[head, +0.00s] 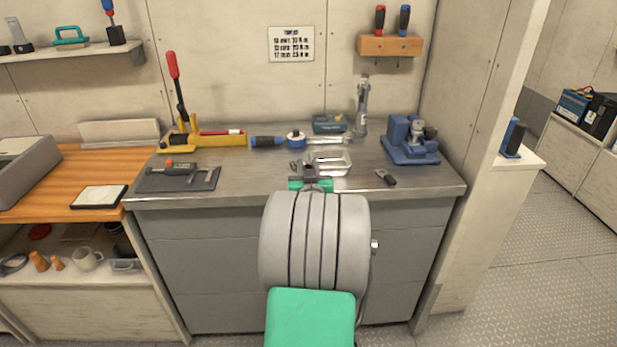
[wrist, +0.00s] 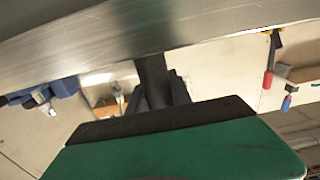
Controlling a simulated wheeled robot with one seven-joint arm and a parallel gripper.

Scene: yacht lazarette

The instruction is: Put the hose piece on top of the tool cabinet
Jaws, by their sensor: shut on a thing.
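In the wrist view my gripper (wrist: 165,85) shows as dark fingers beyond a green body, with the metal top (wrist: 110,30) close by across the upper picture. The fingers are shut on a dark, tube-like hose piece (wrist: 152,78). The fingers and arm hide much of it, and I cannot tell whether it touches the top.
A yellow-and-red lever tool (head: 185,130) stands at back left. Bare metal lies along the front right.

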